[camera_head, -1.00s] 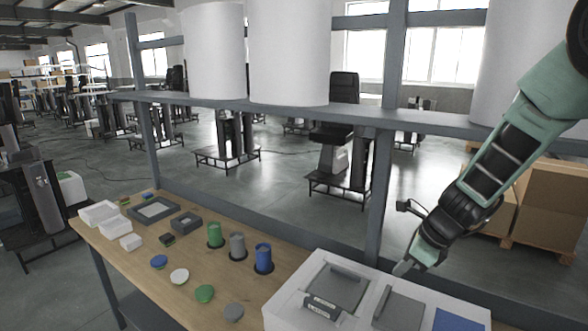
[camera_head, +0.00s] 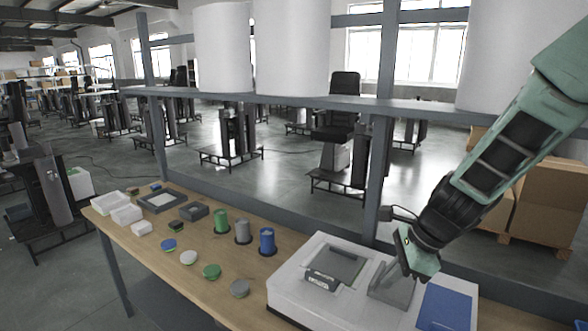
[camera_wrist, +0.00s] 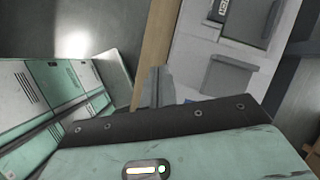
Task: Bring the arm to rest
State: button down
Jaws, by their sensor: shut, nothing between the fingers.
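My gripper (camera_head: 408,268) hangs from my green and black arm at the right of the head view. It points down over the white box (camera_head: 292,292) at the right end of the workbench, near the grey flap (camera_head: 392,290). The gripper is shut and empty. Its fingers (camera_wrist: 158,88) show in the wrist view beside the white box (camera_wrist: 190,62). Whether the fingertips touch the box or flap cannot be told.
The wooden bench (camera_head: 215,255) carries green, grey and blue cylinders (camera_head: 267,241), several round lids (camera_head: 211,271) and small trays (camera_head: 158,200). A grey post (camera_head: 377,180) and shelf rail (camera_head: 300,101) with large white rolls stand behind it. Cardboard boxes (camera_head: 550,200) are at right.

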jog(key=s+a+f+n+g+h+b, duration=0.15)
jog(key=s+a+n+b, duration=0.25)
jog(key=s+n, duration=0.4)
jog(key=s+a+f+n+g+b, duration=0.1)
jog(key=s+a+f+n+b, duration=0.2)
jog(key=s+n, duration=0.45)
jog(key=s+d+f+n+h+b, duration=0.1)
jog(key=s+n+b, duration=0.3)
jog(key=s+n, duration=0.6)
jog(key=shift+s+d+f+n+t+h+b, duration=0.3)
jog(key=shift+s+d+n+t+h, duration=0.1)
jog(key=shift+n+h, duration=0.35)
jog(key=shift+w, duration=0.1)
